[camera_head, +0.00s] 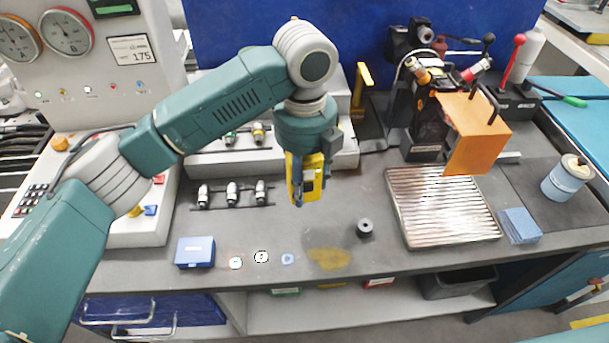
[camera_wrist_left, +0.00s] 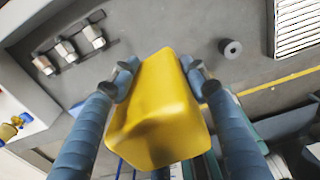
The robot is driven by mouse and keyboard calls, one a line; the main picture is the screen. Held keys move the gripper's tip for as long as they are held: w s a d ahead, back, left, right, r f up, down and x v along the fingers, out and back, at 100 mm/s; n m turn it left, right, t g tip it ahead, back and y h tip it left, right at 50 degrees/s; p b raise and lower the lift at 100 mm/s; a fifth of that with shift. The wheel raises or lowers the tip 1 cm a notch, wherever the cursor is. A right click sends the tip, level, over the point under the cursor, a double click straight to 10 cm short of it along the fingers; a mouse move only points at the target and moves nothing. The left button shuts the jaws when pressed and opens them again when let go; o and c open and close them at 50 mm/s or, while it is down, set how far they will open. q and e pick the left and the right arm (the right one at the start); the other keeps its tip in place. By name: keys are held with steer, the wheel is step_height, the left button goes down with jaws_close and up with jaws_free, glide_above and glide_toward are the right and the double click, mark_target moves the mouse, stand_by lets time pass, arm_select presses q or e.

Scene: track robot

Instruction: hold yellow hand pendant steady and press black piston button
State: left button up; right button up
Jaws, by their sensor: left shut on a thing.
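The yellow hand pendant (camera_head: 313,181) is in my left gripper (camera_head: 303,193), above the middle of the bench. In the left wrist view the yellow pendant (camera_wrist_left: 160,110) fills the space between the two fingers of my left gripper (camera_wrist_left: 159,78), one finger on each side. I see no button on the pendant face toward the wrist camera. A small black cylinder (camera_head: 365,228) with a hole in its top stands upright on the bench, right of the pendant; it also shows in the left wrist view (camera_wrist_left: 230,48). I cannot tell whether it is the piston button. My right gripper is not in view.
A ribbed metal plate (camera_head: 442,207) and a blue block (camera_head: 519,226) lie at the right. An orange guard (camera_head: 476,130) stands behind them. A blue box (camera_head: 195,252) sits at the front left. Small metal fittings (camera_head: 232,193) stand left of the pendant. The bench's front middle is mostly clear.

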arm_select(q)
steer(key=shift+f+b, duration=1.25)
steer(key=shift+f, duration=3.65)
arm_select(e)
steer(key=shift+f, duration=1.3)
arm_select(q)
steer(key=o, duration=0.7)
steer(key=c, duration=0.8)
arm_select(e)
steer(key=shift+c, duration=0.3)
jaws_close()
